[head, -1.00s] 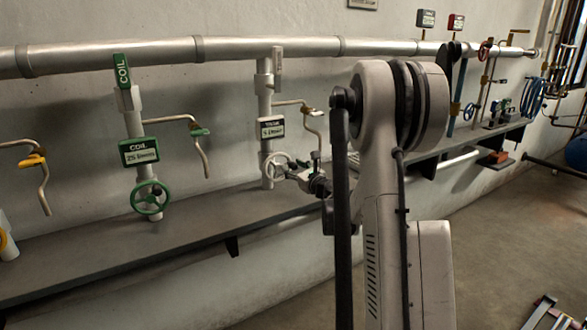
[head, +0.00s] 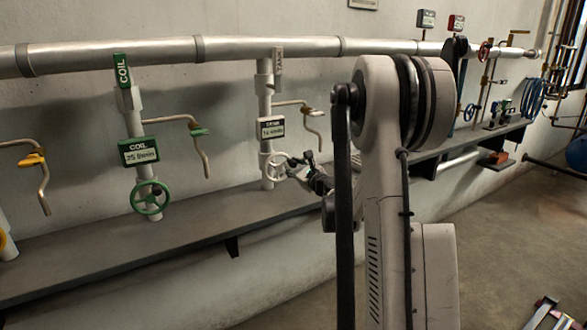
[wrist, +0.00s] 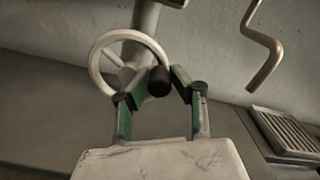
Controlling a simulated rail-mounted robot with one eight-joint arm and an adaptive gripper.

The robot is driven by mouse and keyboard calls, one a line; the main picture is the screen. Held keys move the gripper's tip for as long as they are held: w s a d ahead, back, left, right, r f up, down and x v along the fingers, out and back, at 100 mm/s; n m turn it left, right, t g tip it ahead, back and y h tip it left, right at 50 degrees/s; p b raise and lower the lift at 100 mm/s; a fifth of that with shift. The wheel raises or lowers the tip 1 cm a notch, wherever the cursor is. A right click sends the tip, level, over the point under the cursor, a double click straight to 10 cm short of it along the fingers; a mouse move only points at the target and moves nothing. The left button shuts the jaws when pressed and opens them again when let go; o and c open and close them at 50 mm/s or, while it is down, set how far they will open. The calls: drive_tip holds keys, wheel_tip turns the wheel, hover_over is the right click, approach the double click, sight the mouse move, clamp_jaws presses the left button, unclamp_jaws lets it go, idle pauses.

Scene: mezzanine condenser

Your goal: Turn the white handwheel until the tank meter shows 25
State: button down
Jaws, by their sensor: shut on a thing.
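The white handwheel (head: 268,172) sits low on a white vertical pipe in the head view, with its tank meter (head: 271,129) just above. The meter's small digits look like 14 or 16. In the wrist view the white handwheel (wrist: 96,63) shows its rim and a spoke. A dark knob (wrist: 158,80) stands out from its right side. My gripper (wrist: 160,88) has its green-lined fingers closed around this knob. In the head view my gripper (head: 293,166) is at the wheel's upper right side, and my arm hides part of the background.
To the left stands a coil pipe with a green handwheel (head: 150,197) and a coil meter (head: 139,151) reading 25. Bent pipes with a green handle (head: 199,132) and a yellow handle (head: 32,159) hang nearby. A grey ledge (head: 100,245) runs below. A slatted grate (wrist: 285,138) lies right of my gripper.

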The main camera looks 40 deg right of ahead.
sight(280, 156)
drive_tip(key=n, duration=0.2)
drive_tip(key=a+r+n, duration=0.1)
drive_tip(key=n, duration=0.2)
drive_tip(key=shift+a+r+n+b, duration=0.15)
drive_tip(key=shift+r+n+b, duration=0.15)
drive_tip(key=shift+r, duration=0.05)
drive_tip(key=n, duration=0.2)
drive_tip(key=a+n, duration=0.1)
drive_tip(key=shift+w+r, duration=0.15)
drive_tip(key=shift+r, duration=0.15)
drive_tip(key=shift+a+r+n+b, duration=0.15)
drive_tip(key=shift+a+n, duration=0.15)
drive_tip(key=shift+n, duration=0.5)
drive_tip(key=shift+a+n+b, duration=0.15)
drive_tip(key=shift+a+n, duration=0.1)
drive_tip(key=shift+n, duration=0.55)
drive_tip(key=c, duration=1.5)
unclamp_jaws()
drive_tip(key=shift+w, duration=0.1)
drive_tip(key=s, duration=0.4)
drive_tip(key=s+a, duration=0.1)
drive_tip(key=s, duration=0.7)
drive_tip(key=shift+a, duration=0.4)
